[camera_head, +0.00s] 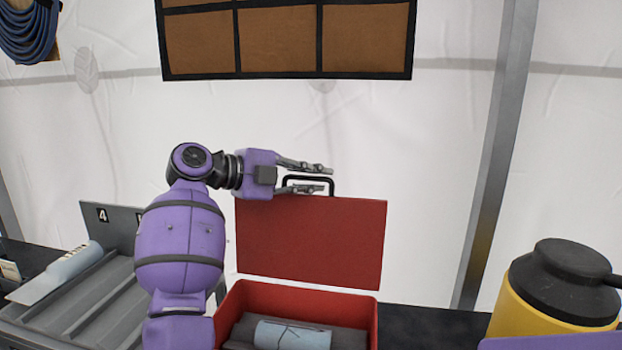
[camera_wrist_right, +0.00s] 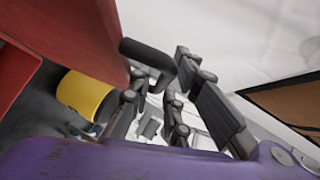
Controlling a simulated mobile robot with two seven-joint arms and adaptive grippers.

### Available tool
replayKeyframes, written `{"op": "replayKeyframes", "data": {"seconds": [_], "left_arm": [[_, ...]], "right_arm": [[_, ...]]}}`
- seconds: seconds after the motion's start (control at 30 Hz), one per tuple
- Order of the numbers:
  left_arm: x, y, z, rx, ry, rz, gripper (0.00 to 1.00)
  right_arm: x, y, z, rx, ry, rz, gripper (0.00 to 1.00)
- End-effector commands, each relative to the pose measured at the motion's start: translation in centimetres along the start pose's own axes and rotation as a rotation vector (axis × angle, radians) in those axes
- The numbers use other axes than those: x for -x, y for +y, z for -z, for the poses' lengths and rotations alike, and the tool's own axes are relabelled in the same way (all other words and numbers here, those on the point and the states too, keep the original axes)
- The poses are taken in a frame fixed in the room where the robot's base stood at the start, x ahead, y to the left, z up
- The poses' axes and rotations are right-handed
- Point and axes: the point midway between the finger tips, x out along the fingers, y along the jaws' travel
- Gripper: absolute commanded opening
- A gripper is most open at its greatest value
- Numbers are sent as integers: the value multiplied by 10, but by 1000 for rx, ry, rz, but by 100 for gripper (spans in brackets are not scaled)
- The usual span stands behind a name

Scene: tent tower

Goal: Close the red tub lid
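The red tub (camera_head: 300,298) stands open on the dark table, and it also shows at the left of the wrist view (camera_wrist_right: 14,72). Its red lid (camera_head: 310,240) stands upright at the back, with a black handle (camera_head: 308,179) on its top edge. My right gripper (camera_head: 328,179) is at the handle, its fingers spread apart, one above and one lower near the handle bar. In the right wrist view the handle (camera_wrist_right: 148,54) reaches between the open fingers; I cannot tell whether they touch it. My left gripper is not in view.
A light blue rolled item (camera_head: 292,335) lies inside the tub. A yellow container with a black top (camera_head: 568,285) stands at the right. A grey ribbed tray (camera_head: 85,300) with a pale blue item is at the left. A brown panel (camera_head: 285,40) hangs behind.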

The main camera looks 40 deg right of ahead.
Motion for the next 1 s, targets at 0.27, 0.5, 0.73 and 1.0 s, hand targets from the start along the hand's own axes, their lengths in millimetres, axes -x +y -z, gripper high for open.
{"op": "replayKeyframes", "data": {"seconds": [0.27, 0.5, 0.73, 1.0], "left_arm": [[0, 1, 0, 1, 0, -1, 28], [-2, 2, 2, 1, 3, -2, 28], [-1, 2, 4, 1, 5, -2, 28], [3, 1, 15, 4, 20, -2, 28]], "right_arm": [[0, 0, 0, 0, 0, 0, 0], [0, 0, 0, -1, 0, 0, 0], [5, 2, 5, -20, 0, 17, 0], [29, 10, 30, -96, -5, 82, 0]]}}
